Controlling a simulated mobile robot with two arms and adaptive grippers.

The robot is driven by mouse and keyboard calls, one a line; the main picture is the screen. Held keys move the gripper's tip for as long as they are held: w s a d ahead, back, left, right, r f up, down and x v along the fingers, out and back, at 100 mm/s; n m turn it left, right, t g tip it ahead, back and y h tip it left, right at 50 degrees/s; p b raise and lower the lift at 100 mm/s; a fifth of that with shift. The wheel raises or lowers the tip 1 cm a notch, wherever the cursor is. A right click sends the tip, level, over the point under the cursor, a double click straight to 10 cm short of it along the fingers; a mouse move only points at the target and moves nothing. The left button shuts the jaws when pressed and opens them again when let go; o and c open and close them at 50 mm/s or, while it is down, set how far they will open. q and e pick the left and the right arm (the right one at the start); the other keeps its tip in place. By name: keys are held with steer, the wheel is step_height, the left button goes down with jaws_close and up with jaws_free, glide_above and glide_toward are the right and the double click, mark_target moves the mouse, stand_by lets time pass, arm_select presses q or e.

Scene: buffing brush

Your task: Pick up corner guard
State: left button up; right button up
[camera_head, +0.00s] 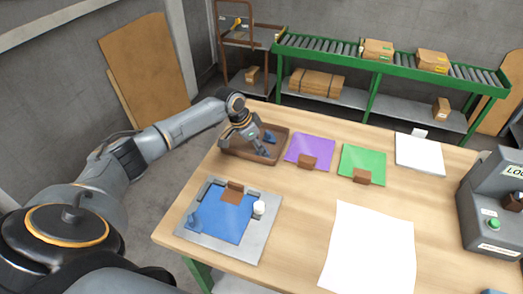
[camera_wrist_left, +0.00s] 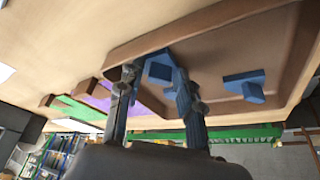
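The brown tray (camera_head: 283,146) on the table holds small blue angled pieces that look like corner guards. One blue corner guard (camera_head: 270,138) shows beside my left gripper (camera_head: 260,150), which reaches down into the tray. In the left wrist view, one blue corner guard (camera_wrist_left: 160,68) is between and beyond my left fingers (camera_wrist_left: 154,76). Another blue corner guard (camera_wrist_left: 244,86) lies apart to the right in the tray (camera_wrist_left: 220,38). The left fingers are spread. I cannot tell whether they touch the nearer guard. My right gripper is not in view.
A grey fixture (camera_head: 258,238) with a blue sheet (camera_head: 222,216) stands at the front left. Purple (camera_head: 310,148) and green (camera_head: 362,160) mats with brown blocks lie right of the tray. White paper (camera_head: 368,250) and a grey machine (camera_head: 490,205) are farther right.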

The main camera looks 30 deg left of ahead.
arm_select(q)
steer(key=c, duration=0.5)
steer(key=shift+r, duration=0.1)
